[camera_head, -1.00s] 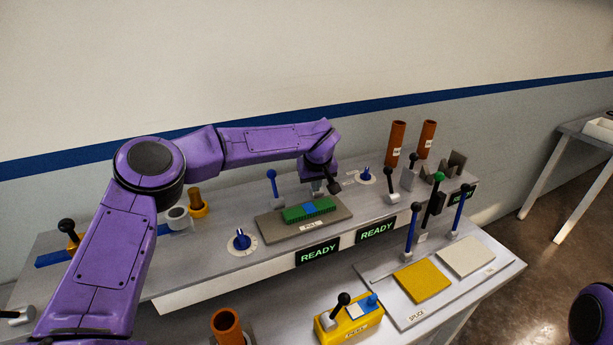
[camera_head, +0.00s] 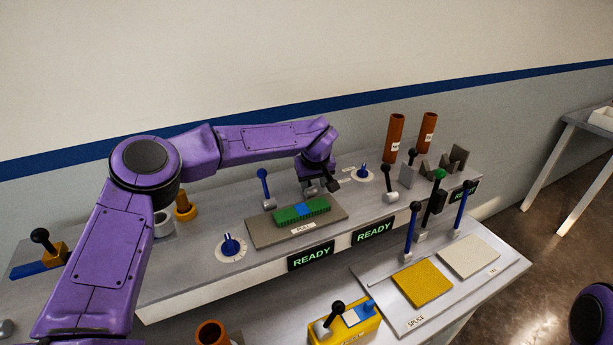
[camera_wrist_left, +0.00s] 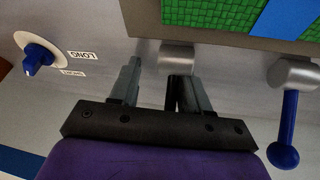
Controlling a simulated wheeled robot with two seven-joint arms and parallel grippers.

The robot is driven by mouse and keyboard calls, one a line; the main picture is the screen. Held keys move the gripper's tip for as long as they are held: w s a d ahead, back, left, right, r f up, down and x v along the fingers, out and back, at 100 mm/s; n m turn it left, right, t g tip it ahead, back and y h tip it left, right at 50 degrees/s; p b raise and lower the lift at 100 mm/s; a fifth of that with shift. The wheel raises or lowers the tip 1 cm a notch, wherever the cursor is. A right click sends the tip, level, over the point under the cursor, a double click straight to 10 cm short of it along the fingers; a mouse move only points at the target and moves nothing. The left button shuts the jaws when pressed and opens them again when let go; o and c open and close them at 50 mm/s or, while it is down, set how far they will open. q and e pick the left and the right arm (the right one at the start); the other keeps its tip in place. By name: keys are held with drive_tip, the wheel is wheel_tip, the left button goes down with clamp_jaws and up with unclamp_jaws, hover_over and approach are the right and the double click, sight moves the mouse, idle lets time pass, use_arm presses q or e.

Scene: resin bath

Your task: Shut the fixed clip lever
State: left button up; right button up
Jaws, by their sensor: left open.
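A grey plate (camera_head: 266,238) marked PULL carries a green block (camera_head: 318,206) with a blue middle. A lever with a blue handle (camera_head: 263,183) stands upright behind its left part; it shows in the left wrist view (camera_wrist_left: 288,130). Behind the plate a second lever has a grey base (camera_wrist_left: 177,58) and a dark handle (camera_wrist_left: 174,94). My left gripper (camera_head: 316,190) is open at this second lever, its fingers (camera_wrist_left: 160,90) either side of the dark handle, close to the right finger. Contact cannot be told. Which lever is the fixed clip lever is not labelled. My right gripper is out of view.
Blue dials stand left (camera_head: 231,246) and right (camera_head: 363,172) of the plate. More black-knobbed levers (camera_head: 387,180) and brown tubes (camera_head: 395,138) stand to the right. A lower shelf holds a yellow box (camera_head: 352,333) and a yellow pad (camera_head: 422,286).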

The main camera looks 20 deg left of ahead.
use_arm(q)
drive_tip(key=shift+w+a, duration=0.75)
drive_tip(key=shift+w, duration=0.1)
drive_tip(key=shift+a+r, duration=0.1)
drive_tip(key=shift+r, duration=0.15)
drive_tip(key=shift+s+a+r, duration=0.45)
drive_tip(key=shift+s+r, duration=0.05)
drive_tip(key=shift+s, duration=0.25)
drive_tip(key=shift+s+r, duration=0.15)
drive_tip(key=shift+s, duration=0.1)
drive_tip(key=shift+s+d+r, duration=0.1)
drive_tip(key=shift+d+r, duration=0.05)
drive_tip(key=shift+d, duration=0.05)
drive_tip(key=shift+s+d+r+b, duration=0.1)
drive_tip(key=shift+d+r+b, duration=0.15)
drive_tip(key=shift+r, duration=0.3)
drive_tip(key=shift+s+d+r+b, duration=0.15)
drive_tip(key=shift+r+b, duration=0.1)
drive_tip(key=shift+r, duration=0.3)
drive_tip(key=a+b+v, duration=0.1)
drive_tip(key=v, duration=0.6)
drive_tip(key=shift+s+d+r, duration=0.2)
drive_tip(key=shift+s+r, duration=0.05)
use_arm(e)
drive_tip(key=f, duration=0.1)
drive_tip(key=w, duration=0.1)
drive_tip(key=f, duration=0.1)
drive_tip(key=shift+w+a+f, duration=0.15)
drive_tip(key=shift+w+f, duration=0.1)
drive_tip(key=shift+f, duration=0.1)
